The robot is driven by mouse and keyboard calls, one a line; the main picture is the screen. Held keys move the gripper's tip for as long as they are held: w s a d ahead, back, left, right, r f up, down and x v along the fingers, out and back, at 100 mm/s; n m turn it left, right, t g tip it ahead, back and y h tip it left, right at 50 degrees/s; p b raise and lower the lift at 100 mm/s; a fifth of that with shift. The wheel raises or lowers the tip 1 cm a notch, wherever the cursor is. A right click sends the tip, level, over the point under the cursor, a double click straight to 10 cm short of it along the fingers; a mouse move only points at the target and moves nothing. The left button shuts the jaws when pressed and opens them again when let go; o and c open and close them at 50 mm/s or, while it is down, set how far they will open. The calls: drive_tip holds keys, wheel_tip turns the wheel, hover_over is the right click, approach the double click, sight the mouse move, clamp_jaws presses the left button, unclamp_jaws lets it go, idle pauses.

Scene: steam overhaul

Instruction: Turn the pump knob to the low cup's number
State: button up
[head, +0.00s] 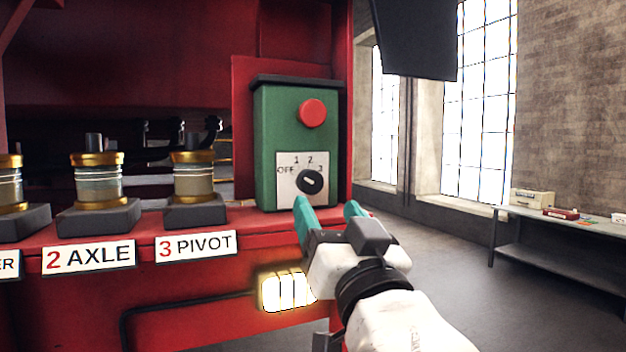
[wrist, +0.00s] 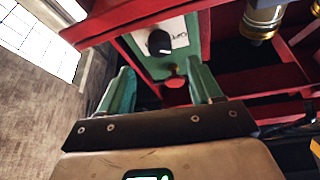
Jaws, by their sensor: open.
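The green pump box (head: 265,150) carries a black knob (head: 310,182) on a white dial plate (head: 288,165) marked OFF, 1, 2 and 3. The knob has a small white mark; its exact setting is hard to read. My gripper (head: 327,206) is open and empty, just below and in front of the dial. In the wrist view the knob (wrist: 160,42) shows beyond the open fingers (wrist: 160,72), apart from them. Cup 3 PIVOT (head: 193,180) and cup 2 AXLE (head: 97,185) stand left of the box. Another cup (head: 10,187) is cut off at the left. Their levels are unclear.
A red button (head: 312,113) sits above the dial. The red ledge (head: 145,226) holds the cups and box. A lit lamp (head: 286,291) is below the ledge. A grey bench (head: 560,222) with small items stands right; the floor between is clear.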

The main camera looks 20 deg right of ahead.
sight(313, 185)
drive_tip(key=p+x, duration=0.2)
drive_tip(key=x, duration=0.5)
drive_tip(key=shift+w+r, duration=0.1)
drive_tip(key=shift+w, duration=0.1)
drive_tip(key=c, duration=1)
